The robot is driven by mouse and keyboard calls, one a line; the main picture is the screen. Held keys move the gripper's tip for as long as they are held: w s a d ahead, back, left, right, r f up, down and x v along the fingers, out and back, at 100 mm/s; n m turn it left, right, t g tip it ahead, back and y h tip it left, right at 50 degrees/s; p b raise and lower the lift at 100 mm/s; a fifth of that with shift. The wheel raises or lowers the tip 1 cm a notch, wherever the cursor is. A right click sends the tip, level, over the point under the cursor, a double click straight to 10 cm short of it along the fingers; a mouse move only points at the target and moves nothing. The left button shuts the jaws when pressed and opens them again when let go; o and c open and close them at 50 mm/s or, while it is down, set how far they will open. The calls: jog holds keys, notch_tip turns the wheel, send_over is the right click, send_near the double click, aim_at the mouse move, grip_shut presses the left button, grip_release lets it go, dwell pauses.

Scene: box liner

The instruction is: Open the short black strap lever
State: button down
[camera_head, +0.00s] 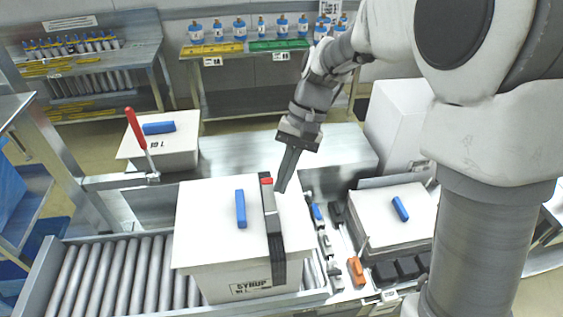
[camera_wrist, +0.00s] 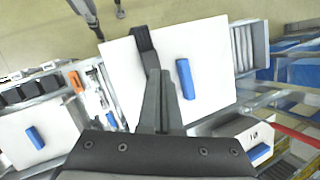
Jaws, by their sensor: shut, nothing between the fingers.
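A white box (camera_head: 205,220) labelled SYRUP stands on the roller conveyor. A black strap (camera_head: 276,245) runs over its top and down its front side, with a greyish lever-like part (camera_head: 270,200) and a small red piece (camera_head: 266,181) at its far end. The strap also shows on the box in the wrist view (camera_wrist: 143,40). My gripper (camera_head: 280,190) is shut and empty, its fingers pointing down close beside the strap's far end. In the wrist view the fingers (camera_wrist: 160,75) overlap part of the strap; I cannot tell whether they touch it.
A blue block (camera_head: 240,208) lies on the box left of the strap. A red-handled lever (camera_head: 137,128) stands at the back left by another box (camera_head: 175,150). A box with a blue block (camera_head: 375,215) and several small parts (camera_head: 356,270) sit to the right.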

aim_at(269, 195)
jog(key=w+d+f+m+y+b, duration=0.1)
jog(key=y, duration=0.1)
jog(key=f+m+y+b, duration=0.1)
jog(key=f+m+y, duration=0.1)
jog(key=w+d+f+m+y+b, duration=0.1)
jog(key=f+y, duration=0.1)
jog(key=shift+w+d+f+m+g, duration=0.25)
jog(key=shift+w+d+m+g, duration=0.05)
jog(key=shift+w+d+g, duration=0.1)
jog(key=w+d+f+m+t+y+b, duration=0.2)
jog(key=w+d+m+t+y+b, duration=0.15)
jog(key=w+d+y, duration=0.2)
jog(key=shift+m+t, duration=0.35)
jog(key=shift+m, duration=0.1)
jog(key=p+x, duration=0.1)
jog(key=x, duration=0.6)
jog(key=r+p+x, duration=0.1)
jog(key=x, duration=0.2)
jog(key=shift+w+a+f+p, duration=0.1)
jog(key=shift+w+a+p, duration=0.05)
jog(key=shift+a+p, duration=0.2)
